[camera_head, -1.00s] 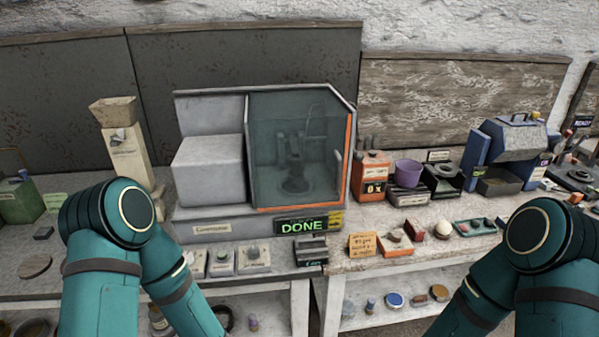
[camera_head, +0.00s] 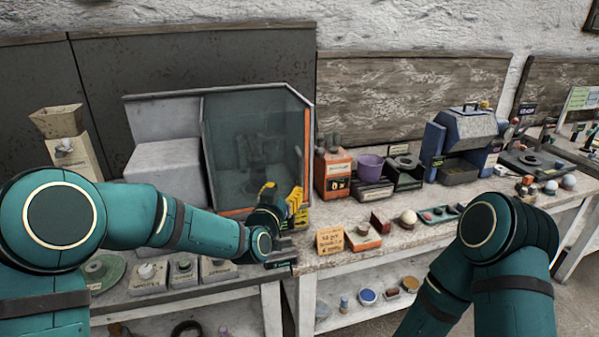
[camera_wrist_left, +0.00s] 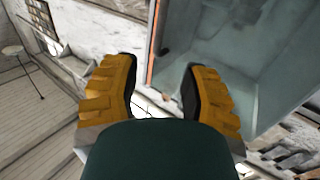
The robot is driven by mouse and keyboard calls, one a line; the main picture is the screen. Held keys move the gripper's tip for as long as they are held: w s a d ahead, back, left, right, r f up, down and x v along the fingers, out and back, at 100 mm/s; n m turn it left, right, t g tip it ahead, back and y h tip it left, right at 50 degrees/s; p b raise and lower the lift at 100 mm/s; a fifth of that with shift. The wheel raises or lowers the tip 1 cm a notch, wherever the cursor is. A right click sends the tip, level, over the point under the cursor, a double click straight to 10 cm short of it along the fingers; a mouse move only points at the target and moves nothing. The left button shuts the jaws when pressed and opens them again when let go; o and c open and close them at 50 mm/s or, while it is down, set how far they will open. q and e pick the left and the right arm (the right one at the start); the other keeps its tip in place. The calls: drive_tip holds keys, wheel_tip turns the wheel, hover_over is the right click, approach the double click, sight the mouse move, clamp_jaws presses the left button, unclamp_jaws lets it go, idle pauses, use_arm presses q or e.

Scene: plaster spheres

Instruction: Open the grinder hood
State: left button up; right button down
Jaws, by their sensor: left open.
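The grinder (camera_head: 165,165) is a grey machine on the bench at centre left in the head view. Its hood (camera_head: 250,140) is a tinted see-through box, closed, with an orange strip along its right and lower edges. My left gripper (camera_head: 283,192) is open and empty in front of the hood's lower right corner. In the left wrist view, the yellow fingers (camera_wrist_left: 162,78) are spread apart, with the hood's glass (camera_wrist_left: 230,75) and orange edge beyond them. Touch between fingers and hood cannot be told. My right arm shows at lower right, but its gripper is out of view.
Several small knob boxes line the front left, below my left arm.

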sight(299, 170)
use_arm(q)
drive_tip(key=x, duration=1.2)
drive_tip(key=shift+w+d+f, duration=0.2)
drive_tip(key=shift+w, duration=0.15)
clamp_jaws()
